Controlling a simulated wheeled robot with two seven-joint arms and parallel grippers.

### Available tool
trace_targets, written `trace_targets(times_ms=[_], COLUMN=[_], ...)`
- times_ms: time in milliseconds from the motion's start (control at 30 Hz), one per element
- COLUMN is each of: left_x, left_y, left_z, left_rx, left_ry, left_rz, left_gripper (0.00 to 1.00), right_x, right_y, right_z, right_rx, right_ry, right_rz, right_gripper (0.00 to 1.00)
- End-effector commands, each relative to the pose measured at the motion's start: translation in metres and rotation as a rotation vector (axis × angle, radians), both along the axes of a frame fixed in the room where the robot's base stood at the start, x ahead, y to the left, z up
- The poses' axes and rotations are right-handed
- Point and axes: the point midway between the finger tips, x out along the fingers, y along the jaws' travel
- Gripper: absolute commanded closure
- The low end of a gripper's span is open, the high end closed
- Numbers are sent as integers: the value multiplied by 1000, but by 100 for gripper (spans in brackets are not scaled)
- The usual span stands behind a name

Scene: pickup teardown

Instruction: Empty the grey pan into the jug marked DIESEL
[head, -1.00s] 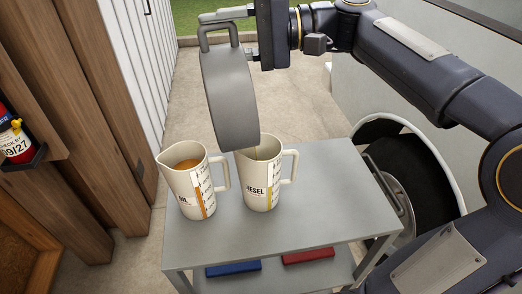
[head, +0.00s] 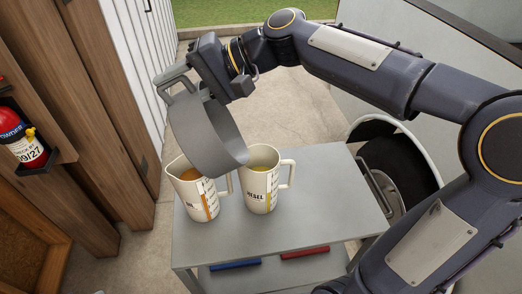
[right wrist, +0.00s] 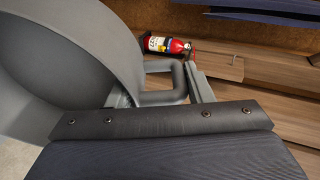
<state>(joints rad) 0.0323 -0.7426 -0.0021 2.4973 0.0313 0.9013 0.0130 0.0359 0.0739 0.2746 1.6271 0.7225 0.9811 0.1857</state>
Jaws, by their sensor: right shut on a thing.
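My right gripper (head: 176,80) is shut on the handle of the grey pan (head: 212,140) and holds it up, tilted. The pan's lower edge hangs over the gap between the two jugs and hides part of the left jug's mouth. The jug marked DIESEL (head: 259,202) stands upright on the cart, with yellowish liquid visible inside. No stream from the pan shows, and its contents cannot be seen. In the right wrist view the pan (right wrist: 50,60) fills the upper left, with its handle (right wrist: 180,84) at the gripper. My left gripper is out of view.
A second jug (head: 187,197) with orange liquid stands close left of the DIESEL jug. Both are on a grey cart (head: 310,205), bare to the right. A blue item (head: 235,265) and a red item (head: 304,252) lie below. A fire extinguisher (head: 25,145) hangs at left.

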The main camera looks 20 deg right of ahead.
Motion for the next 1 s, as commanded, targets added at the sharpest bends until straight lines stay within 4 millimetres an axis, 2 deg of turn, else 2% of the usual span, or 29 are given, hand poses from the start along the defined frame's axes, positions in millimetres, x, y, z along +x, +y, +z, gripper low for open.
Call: trace_targets(times_ms=[133,267,367,1000], left_x=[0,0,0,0], left_y=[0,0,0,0], left_z=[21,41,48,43], left_rx=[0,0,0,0], left_ry=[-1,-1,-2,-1], left_rz=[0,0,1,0], left_gripper=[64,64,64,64], right_x=[1,4,6,21], right_y=[13,26,37,111], right_z=[1,-8,-19,-62], right_rx=[-54,-125,-187,-614], right_ry=[10,25,37,119], right_rz=[6,7,8,8], right_gripper=[97,97,97,97])
